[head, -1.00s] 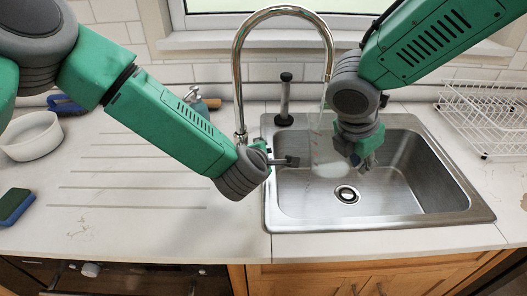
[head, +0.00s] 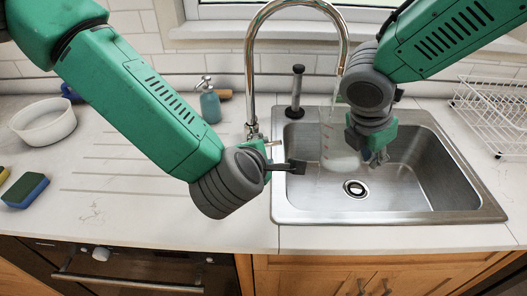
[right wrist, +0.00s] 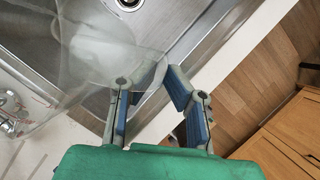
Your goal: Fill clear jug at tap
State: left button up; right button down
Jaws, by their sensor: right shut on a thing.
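The clear jug (head: 335,135) is upright under the spout of the chrome tap (head: 252,85), over the sink. A faint stream shows below the spout, and whitish water shows low in the jug. My right gripper (head: 377,158) is shut on the jug at its right side. In the right wrist view the see-through jug (right wrist: 95,55) shows at left, its handle part between the blue-padded fingers (right wrist: 158,98). My left gripper (head: 284,165) is at the tap's base, beside its lever (head: 273,144). Its second finger is hidden, and contact with the lever is unclear.
The steel sink (head: 425,170) has a drain (head: 355,188). A dark upright plunger-like tool (head: 296,90) stands behind it. A wire rack (head: 495,110) is at right. The front left counter is mostly clear.

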pick_arm(q)
jog(key=shift+s+r, duration=0.15)
jog(key=shift+s, duration=0.15)
pick_arm(e)
jog(key=shift+w, duration=0.1)
jog(key=w, duration=0.6)
jog(key=w+a, duration=0.1)
jog(key=w, duration=0.2)
jog(key=shift+w, duration=0.4)
jog(key=shift+s, duration=0.15)
jog(key=shift+a, duration=0.1)
